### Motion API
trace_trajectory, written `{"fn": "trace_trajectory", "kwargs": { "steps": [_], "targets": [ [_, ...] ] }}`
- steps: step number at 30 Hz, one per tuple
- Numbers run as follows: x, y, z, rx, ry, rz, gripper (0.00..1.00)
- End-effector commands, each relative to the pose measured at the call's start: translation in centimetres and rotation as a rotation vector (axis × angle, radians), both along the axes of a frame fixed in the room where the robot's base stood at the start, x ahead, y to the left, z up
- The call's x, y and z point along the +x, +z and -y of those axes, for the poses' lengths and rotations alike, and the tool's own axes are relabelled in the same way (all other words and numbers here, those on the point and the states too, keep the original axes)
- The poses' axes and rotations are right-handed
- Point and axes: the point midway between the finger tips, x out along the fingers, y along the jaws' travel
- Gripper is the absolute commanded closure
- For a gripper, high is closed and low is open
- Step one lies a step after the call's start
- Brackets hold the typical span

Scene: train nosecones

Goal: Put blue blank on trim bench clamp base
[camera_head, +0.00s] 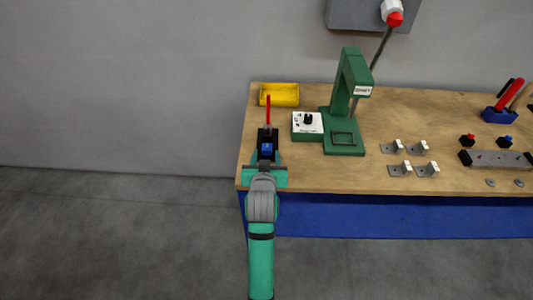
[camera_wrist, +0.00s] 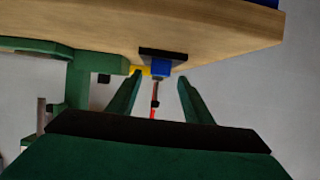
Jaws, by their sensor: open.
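A small blue block, which looks like the blue blank (camera_head: 267,150), sits on the black clamp base (camera_head: 262,138) at the bench's left end. A red lever (camera_head: 268,108) stands upright behind it. In the wrist view the blue block (camera_wrist: 160,69) rests against the black base (camera_wrist: 163,54), and the red lever (camera_wrist: 153,112) shows beyond. My gripper (camera_head: 266,164) is at the bench's front edge, just in front of the block. In the wrist view my gripper (camera_wrist: 160,79) is open, with the block between or just past its fingertips; I cannot tell which.
A green press (camera_head: 345,100) and a white control box (camera_head: 307,123) stand close to the right. A yellow bin (camera_head: 279,94) is behind. Several metal brackets (camera_head: 400,169), black pieces with red (camera_head: 467,140) and blue (camera_head: 505,141) tops, and another red-handled clamp (camera_head: 498,115) are farther right.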

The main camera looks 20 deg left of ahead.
Motion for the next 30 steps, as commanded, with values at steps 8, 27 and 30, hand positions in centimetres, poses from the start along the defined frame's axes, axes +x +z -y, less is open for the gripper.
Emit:
{"fn": "trace_trajectory", "kwargs": {
  "steps": [8,27,30],
  "targets": [
    [-5.1,2.2,1.5,0.001,-0.001,0.002,0.54],
    [-9.6,1.1,3.9,-0.001,-0.017,0.002,0.54],
    [-11.2,-1.2,5.6,0.001,-0.036,0.009,0.54]
  ]
}}
